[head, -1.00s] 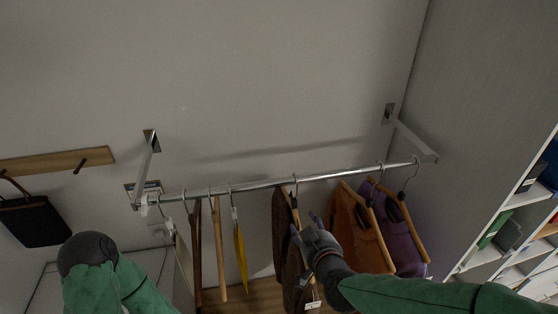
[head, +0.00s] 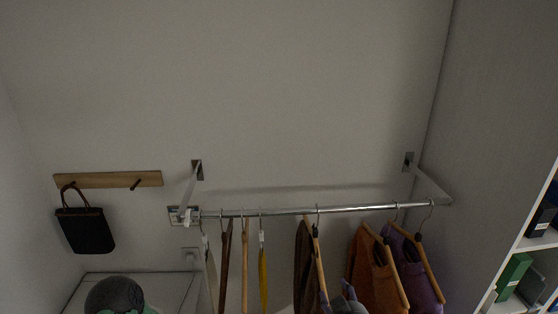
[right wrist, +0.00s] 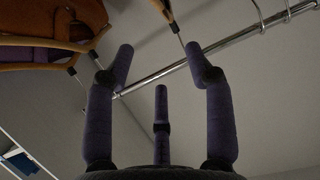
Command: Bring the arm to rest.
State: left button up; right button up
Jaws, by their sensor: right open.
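My right gripper (head: 340,299) shows at the bottom edge of the head view, in front of the hanging clothes. In the right wrist view its dark fingers (right wrist: 160,75) are spread apart with nothing between them. The metal clothes rail (right wrist: 165,72) passes behind the fingers in that view. My right arm is mostly below the head view.
A rail (head: 285,211) on wall brackets carries a brown garment (head: 304,262), an orange one (head: 368,272), a purple one (head: 413,265) and several hangers. A black bag (head: 86,231) hangs from a wooden hook board (head: 108,179) at left. White cubby shelving (head: 530,243) stands at right.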

jog(key=s+f+m+g, duration=0.1)
jog(key=s+f+g, duration=0.15)
jog(key=f, duration=0.85)
jog(key=s+f+g, duration=0.1)
jog(key=f+g, duration=0.3)
jog(key=f, duration=0.7)
jog(key=s+a+f+m+g+y, duration=0.3)
jog(key=s+f+g, duration=0.4)
jog(key=s+f, duration=1.15)
pick_arm(q)
notch_tip(320, 180, down, 31)
jog(key=b, duration=3.1)
jog(key=shift+s+f, duration=0.15)
pick_arm(e)
jog(key=w+f, duration=0.1)
jog(key=f, duration=1.4)
jog(key=w+a+f, duration=0.1)
jog(key=w+f, duration=0.1)
jog(key=f, duration=1.3)
jog(key=shift+w+a+f+n, duration=0.2)
jog(key=shift+w+f+n, duration=0.1)
jog(key=shift+f, duration=0.1)
jog(key=shift+t, duration=0.25)
